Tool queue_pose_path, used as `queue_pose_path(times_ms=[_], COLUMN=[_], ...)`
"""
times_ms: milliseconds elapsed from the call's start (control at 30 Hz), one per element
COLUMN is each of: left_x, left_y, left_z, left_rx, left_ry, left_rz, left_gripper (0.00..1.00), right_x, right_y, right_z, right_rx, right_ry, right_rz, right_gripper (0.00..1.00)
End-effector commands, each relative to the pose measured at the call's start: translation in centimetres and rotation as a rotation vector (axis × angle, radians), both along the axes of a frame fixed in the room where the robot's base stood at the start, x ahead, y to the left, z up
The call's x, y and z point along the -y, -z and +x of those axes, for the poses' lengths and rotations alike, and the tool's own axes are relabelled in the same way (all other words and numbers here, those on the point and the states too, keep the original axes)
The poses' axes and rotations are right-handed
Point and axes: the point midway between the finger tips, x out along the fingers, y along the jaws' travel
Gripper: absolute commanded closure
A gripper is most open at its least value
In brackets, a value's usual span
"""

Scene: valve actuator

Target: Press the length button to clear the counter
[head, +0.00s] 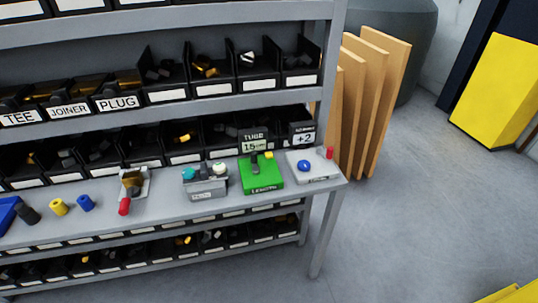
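A green box (262,180) labelled LENGTH on its front sits on the bench shelf, right of centre. On its top are a dark upright knob or lever (255,163) and a small yellow button-like piece (268,155). A dark display (253,141) behind it reads TUBE 15, with a small unit that looks like cm. To its right is a light grey box (318,176) with a blue round button (304,165) and a red piece (330,153). A dark sign (302,134) behind it reads +2. Neither of my grippers is in view.
Bin rows (212,88) rise behind. Wooden boards (385,90) lean beyond the bench's right end. Floor (430,220) at right is mostly clear.

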Motion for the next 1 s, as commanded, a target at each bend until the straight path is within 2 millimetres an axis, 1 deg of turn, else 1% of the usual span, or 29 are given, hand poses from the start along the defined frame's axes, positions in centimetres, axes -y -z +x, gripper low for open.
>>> queue_pose_path(times_ms=[33,167,200,1000], left_x=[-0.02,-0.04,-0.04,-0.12], left_y=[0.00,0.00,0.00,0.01], left_z=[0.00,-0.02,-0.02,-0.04], left_rx=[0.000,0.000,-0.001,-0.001], left_ry=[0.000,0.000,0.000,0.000], left_rz=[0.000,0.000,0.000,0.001], left_gripper=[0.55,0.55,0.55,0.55], right_x=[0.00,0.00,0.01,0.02], right_y=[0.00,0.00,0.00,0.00], right_z=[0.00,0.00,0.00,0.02], right_rx=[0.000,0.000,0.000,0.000], right_ry=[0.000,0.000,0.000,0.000], right_rz=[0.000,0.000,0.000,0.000], right_gripper=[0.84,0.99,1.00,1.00])
